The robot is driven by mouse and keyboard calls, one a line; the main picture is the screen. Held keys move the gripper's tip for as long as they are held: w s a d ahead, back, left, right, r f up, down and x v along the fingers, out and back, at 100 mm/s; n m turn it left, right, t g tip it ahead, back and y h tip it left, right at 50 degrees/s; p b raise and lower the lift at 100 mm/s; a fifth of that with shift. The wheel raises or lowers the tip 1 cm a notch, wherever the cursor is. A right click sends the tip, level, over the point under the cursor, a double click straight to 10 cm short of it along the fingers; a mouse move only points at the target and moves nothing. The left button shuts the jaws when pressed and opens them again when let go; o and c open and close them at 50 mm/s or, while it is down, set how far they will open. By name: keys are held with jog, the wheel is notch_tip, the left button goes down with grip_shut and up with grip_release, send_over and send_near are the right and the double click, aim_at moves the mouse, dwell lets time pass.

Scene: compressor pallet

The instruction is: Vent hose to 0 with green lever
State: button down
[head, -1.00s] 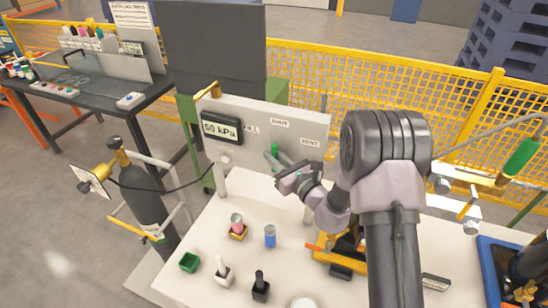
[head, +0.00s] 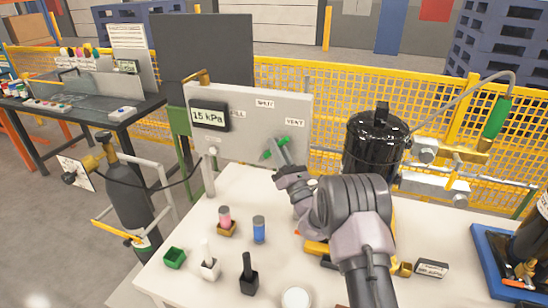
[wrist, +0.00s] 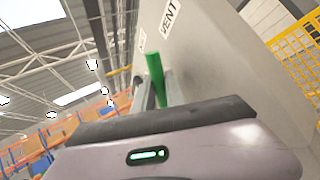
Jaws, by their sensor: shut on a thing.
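The green lever (head: 268,155) is on the front of the light grey panel (head: 240,140), below the SHUT and VENT labels. My gripper (head: 279,152) is shut on the lever, its jaws partly covering it. In the wrist view the green lever (wrist: 155,78) stands between my gripper's fingers, close to the VENT label (wrist: 168,18). The dark display (head: 209,117) on the panel reads 15 kPa. A black hose (head: 170,188) runs from the panel's lower left to the grey cylinder (head: 126,200).
The white table (head: 190,285) holds a pink-topped part (head: 224,214), a blue cylinder (head: 259,230), a green bin (head: 174,258) and bottles in front of my arm. A black tank (head: 376,145) stands right of the panel. Yellow mesh fence (head: 335,95) runs behind.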

jog(key=shift+s+d+f+m+t+h+b, duration=0.1)
jog(key=shift+d+f+m+t+h+b, duration=0.15)
jog(key=shift+m+t+b, duration=0.3)
jog(key=shift+d+f+m+t+h+b, duration=0.1)
jog(key=shift+m+t+h+b, duration=0.25)
jog(key=shift+m, duration=0.3)
jog(key=c, duration=1.6)
grip_release()
jog(key=shift+c, duration=0.2)
jog(key=b+v, duration=0.1)
jog(key=v, duration=1.1)
jog(key=shift+b, duration=0.3)
